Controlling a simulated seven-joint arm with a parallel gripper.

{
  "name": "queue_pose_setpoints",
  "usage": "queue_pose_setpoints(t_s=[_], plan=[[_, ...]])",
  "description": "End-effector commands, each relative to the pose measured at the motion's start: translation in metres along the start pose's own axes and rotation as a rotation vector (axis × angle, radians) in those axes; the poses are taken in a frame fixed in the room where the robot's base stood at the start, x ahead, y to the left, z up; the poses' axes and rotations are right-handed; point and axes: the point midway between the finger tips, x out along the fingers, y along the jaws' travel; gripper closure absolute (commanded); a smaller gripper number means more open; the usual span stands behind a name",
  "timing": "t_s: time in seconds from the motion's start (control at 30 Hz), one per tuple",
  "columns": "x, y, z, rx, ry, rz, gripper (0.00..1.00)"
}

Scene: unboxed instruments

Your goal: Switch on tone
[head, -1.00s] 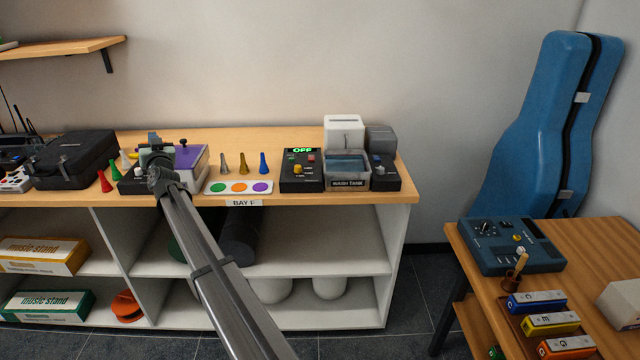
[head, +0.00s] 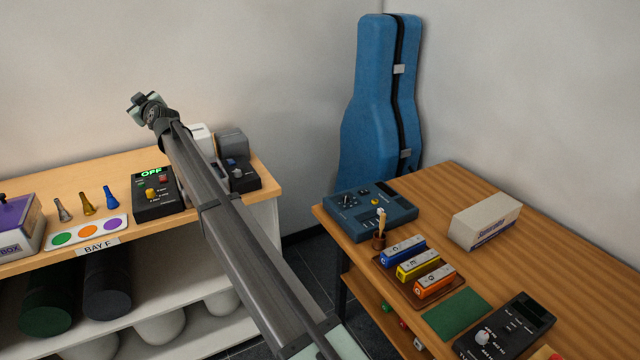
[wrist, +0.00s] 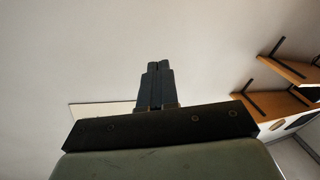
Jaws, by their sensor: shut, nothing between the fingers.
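My gripper (head: 142,101) is raised in front of the wall, above the back shelf, with nothing in it. In the wrist view its fingers (wrist: 157,86) are together against plain wall. No label reading "tone" is legible. A blue control box (head: 372,212) with knobs and a dark panel sits at the far left of the right table. A black box (head: 507,330) with a pale dial and a dark screen lies at that table's near edge. A black box (head: 155,194) on the shelf shows a green "OFF", a yellow knob and a red button.
On the right table (head: 560,262) are a tray of blue, yellow and orange blocks (head: 418,267), a small brown cup (head: 379,241), a green mat (head: 455,314) and a pale carton (head: 485,221). A blue instrument case (head: 371,110) stands behind. My arm hides part of the shelf.

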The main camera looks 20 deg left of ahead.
Motion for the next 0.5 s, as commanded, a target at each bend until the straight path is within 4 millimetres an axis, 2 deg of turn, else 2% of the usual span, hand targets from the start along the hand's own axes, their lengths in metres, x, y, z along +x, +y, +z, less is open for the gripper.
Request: queue_pose_setpoints(t_s=[0.03,0.27,0.5], plan=[[-0.004,0.021,0.019,0.003,-0.045,-0.020,1.00],[-0.034,0.098,0.100,0.032,-0.269,-0.114,1.00],[-0.090,0.178,0.184,0.098,-0.531,-0.182,1.00]])
